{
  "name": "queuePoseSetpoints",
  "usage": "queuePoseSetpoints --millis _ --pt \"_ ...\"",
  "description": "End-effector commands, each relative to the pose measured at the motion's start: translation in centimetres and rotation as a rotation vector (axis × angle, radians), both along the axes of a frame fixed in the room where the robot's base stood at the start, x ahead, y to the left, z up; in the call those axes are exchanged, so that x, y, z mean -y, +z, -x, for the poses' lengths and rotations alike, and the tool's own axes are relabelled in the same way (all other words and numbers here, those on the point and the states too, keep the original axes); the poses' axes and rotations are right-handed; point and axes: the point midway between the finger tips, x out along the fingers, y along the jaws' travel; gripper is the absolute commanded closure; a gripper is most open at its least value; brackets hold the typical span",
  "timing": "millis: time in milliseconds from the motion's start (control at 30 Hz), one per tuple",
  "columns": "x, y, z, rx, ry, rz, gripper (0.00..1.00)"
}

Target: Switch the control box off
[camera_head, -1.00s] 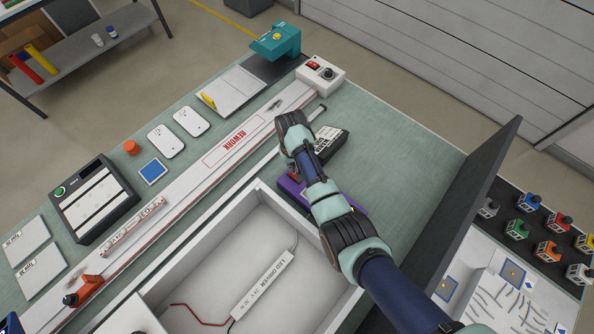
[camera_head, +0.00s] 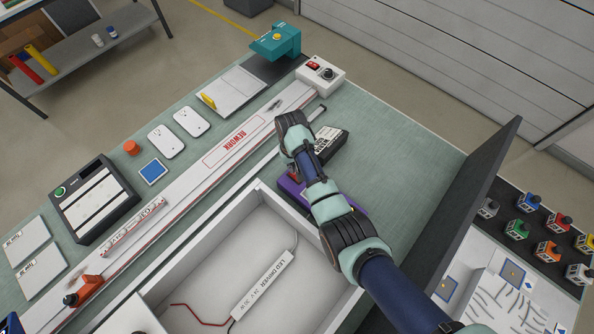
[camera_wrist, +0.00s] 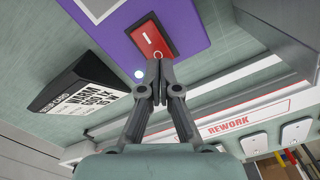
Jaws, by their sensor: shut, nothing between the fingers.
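The control box appears to be the purple box (camera_head: 288,186), partly hidden under my arm in the head view. In the wrist view the purple box (camera_wrist: 187,22) has a red rocker switch (camera_wrist: 150,36) marked with a line and a circle. A small pale light (camera_wrist: 139,74) shows beside the switch. My gripper (camera_wrist: 159,72) is shut and empty, its tips right at the circle end of the switch. I cannot tell whether they touch or press it. In the head view the fingers are mostly hidden by my wrist.
A white box (camera_head: 321,80) with a red switch and black knob stands at the bench's far end. A black-and-white labelled box (camera_head: 330,142) lies close to my wrist. An open grey enclosure (camera_head: 215,262) holds an LED driver. The green mat right of my arm is clear.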

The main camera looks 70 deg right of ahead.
Motion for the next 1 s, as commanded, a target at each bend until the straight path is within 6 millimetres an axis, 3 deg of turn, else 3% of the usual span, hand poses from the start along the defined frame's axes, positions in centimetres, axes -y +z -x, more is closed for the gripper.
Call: queuePoseSetpoints --millis 1000 --pt "0.0 -1.1 0.0 0.0 0.0 0.0 1.0"
